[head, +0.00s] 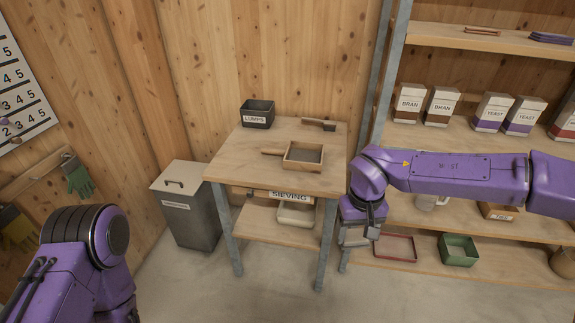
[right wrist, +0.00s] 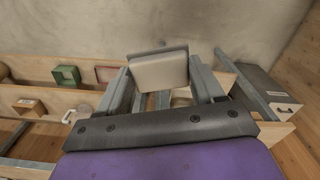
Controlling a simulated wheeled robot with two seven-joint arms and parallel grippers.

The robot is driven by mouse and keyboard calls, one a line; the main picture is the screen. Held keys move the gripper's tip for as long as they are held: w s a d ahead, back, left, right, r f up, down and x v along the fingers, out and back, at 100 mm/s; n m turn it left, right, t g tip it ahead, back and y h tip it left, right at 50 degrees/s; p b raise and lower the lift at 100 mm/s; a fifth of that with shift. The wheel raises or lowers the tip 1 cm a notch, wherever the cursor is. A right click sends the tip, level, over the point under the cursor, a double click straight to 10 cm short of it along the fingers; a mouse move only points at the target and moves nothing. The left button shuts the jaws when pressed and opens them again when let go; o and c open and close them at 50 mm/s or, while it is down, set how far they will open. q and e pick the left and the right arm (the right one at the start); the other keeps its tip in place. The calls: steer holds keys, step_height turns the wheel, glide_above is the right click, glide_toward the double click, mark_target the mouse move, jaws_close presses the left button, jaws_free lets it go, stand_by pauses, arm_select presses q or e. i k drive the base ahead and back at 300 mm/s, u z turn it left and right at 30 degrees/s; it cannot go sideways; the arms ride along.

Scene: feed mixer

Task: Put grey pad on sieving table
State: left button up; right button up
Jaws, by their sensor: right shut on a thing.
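The sieving table (head: 235,168) is a wooden table on grey legs, with a "SIEVING" label at its front. My right gripper (head: 358,236) hangs pointing down just right of the table, below the tabletop's height and apart from it. In the right wrist view a pale grey block, which looks like the grey pad (right wrist: 160,71), is held between the fingers. In the head view the pad is mostly hidden by the gripper. My left arm shows at the lower left, but its gripper is out of the picture.
On the tabletop are a wooden sieve (head: 304,155), a black "LUMPS" bin (head: 257,114) and a brush (head: 319,125). The front left of the top is clear. A pale tub (head: 296,214) sits on the lower shelf. A grey lidded bin (head: 188,211) stands left; shelving (head: 450,137) stands right.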

mark_target(235, 164)
steer(key=u, duration=1.05)
steer(key=i, duration=1.05)
steer(key=z, duration=0.65)
steer(key=i, duration=1.15)
steer(key=z, duration=0.4)
